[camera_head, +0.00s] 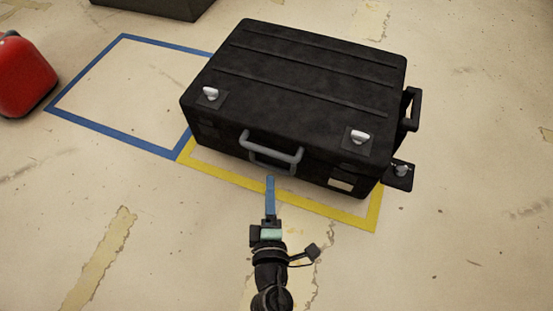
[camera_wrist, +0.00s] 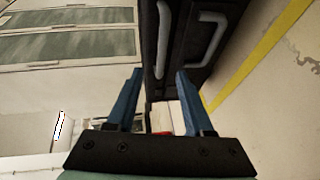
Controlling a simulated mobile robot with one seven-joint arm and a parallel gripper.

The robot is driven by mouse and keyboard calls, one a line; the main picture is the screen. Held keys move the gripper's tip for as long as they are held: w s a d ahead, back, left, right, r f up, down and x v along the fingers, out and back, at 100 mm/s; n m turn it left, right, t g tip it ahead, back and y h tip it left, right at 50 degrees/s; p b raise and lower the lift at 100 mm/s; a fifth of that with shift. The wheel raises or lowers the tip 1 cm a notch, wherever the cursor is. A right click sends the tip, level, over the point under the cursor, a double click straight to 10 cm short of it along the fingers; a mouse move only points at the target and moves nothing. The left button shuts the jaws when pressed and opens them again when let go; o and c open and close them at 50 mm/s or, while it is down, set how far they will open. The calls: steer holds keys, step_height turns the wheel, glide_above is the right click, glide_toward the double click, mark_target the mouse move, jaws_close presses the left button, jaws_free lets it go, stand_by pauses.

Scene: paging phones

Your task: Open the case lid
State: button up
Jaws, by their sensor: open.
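Two silver latches, left (camera_head: 210,94) and right (camera_head: 359,137), sit at the lid's front corners. A grey handle (camera_head: 271,146) is on its front face; it also shows in the wrist view (camera_wrist: 208,40). My gripper (camera_head: 270,180) is in front of the case, just below the handle in the picture, holding nothing. In the wrist view its two blue fingers (camera_wrist: 159,98) are spread apart, with the case beyond them. Whether the fingers touch the case cannot be told.
The case stands over a yellow floor outline (camera_head: 340,218). An empty blue outline (camera_head: 120,95) is at left, with a red case (camera_head: 24,75) beyond it. A black side handle (camera_head: 412,110) and a small dark plate (camera_head: 398,177) stick out at right. The floor in front is clear.

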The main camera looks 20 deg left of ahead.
mark_target(268, 150)
steer(key=b+x, duration=0.1)
steer(key=x, duration=0.5)
steer(key=b+x, duration=0.1)
steer(key=x, duration=0.5)
steer(key=shift+w+a+f, duration=0.15)
steer(key=shift+w+f, duration=0.15)
steer(key=shift+w, duration=0.05)
jaws_close()
stand_by(1.0)
